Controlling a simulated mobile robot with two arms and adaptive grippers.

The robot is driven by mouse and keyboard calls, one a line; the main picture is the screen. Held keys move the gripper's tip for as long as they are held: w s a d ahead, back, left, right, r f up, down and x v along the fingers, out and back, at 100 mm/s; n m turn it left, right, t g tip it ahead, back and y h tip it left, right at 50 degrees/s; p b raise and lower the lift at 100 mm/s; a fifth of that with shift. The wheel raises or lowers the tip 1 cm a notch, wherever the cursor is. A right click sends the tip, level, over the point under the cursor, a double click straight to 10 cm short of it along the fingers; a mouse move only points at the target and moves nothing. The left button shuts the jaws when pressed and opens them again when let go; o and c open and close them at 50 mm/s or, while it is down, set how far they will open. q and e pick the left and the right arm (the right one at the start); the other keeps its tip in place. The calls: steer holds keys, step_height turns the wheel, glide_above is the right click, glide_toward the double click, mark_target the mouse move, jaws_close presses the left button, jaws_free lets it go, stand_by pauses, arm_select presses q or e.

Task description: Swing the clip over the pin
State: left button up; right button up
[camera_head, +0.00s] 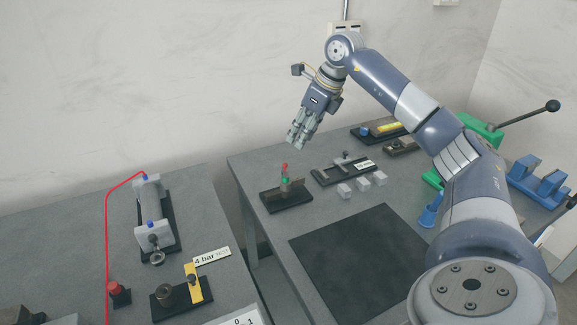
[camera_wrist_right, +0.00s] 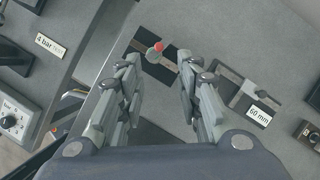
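Which part is the clip and which the pin is too small to tell. My right gripper (camera_head: 296,144) hangs above and behind this fixture, fingers pointing down, apart from it. In the right wrist view the right gripper (camera_wrist_right: 160,68) is open and empty, with the red tip (camera_wrist_right: 158,46) seen between its fingertips. My left gripper is not in view.
A slide gauge labelled 60 mm (camera_wrist_right: 259,116) and several light grey blocks (camera_head: 362,184) stand right of the fixture. A dark mat (camera_head: 360,258) lies in front. The left table carries a cylinder unit (camera_head: 152,215) and a yellow-plated fixture (camera_head: 192,283). A gap separates the tables.

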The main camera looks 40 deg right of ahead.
mark_target(285, 167)
steer(key=p+x, duration=0.1)
steer(key=x, duration=0.9)
steer(key=shift+w+f, duration=0.1)
steer(key=shift+f, duration=0.1)
jaws_close()
